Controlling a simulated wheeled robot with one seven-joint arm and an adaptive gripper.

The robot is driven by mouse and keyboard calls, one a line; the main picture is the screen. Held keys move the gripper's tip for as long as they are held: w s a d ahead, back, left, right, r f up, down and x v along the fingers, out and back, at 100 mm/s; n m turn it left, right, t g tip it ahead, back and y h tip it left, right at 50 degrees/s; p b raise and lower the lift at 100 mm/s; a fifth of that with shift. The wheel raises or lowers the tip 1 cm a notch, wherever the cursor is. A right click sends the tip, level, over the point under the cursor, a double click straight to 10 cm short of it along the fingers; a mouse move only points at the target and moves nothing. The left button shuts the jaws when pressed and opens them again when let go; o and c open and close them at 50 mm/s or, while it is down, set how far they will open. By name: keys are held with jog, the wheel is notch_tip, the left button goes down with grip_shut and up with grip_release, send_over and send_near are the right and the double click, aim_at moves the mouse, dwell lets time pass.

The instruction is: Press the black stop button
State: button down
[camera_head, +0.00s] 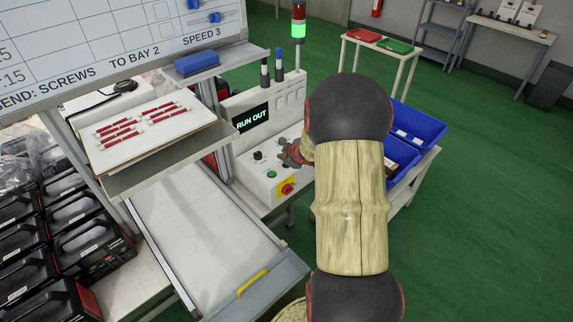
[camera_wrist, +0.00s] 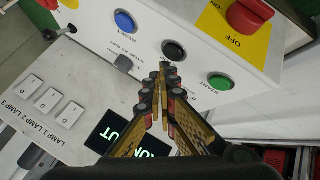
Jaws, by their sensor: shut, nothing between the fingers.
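The black stop button (camera_wrist: 174,50) is a round dark cap in a ring on the white control box, between a blue button (camera_wrist: 125,21) and a green button (camera_wrist: 221,82) in the wrist view. In the head view the black button (camera_head: 258,156) is small, up and left of the green button (camera_head: 271,174). My gripper (camera_wrist: 162,69) is shut and empty, its fingertips just below the black button in the wrist view. I cannot tell whether they touch it. In the head view my gripper (camera_head: 290,153) is beside the control box, partly hidden by my arm.
A red knob (camera_wrist: 248,14) on a yellow plate marked OFF stands out near the green button. Several white lamp switches (camera_wrist: 48,100) and a display (camera_head: 251,118) reading RUN OUT are close by. A shelf with red-and-white items (camera_head: 140,125) is left; blue bins (camera_head: 415,125) are right.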

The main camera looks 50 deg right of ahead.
jog(key=shift+f, duration=0.2)
jog(key=shift+f, duration=0.25)
jog(key=shift+f+b, duration=0.45)
jog(key=shift+b, duration=0.05)
dwell(0.7)
jog(key=shift+r, duration=0.2)
jog(key=shift+r+p, duration=0.7)
jog(key=shift+p, duration=0.25)
notch_tip(320, 180, up, 5)
jog(key=p, duration=0.5)
dwell(0.8)
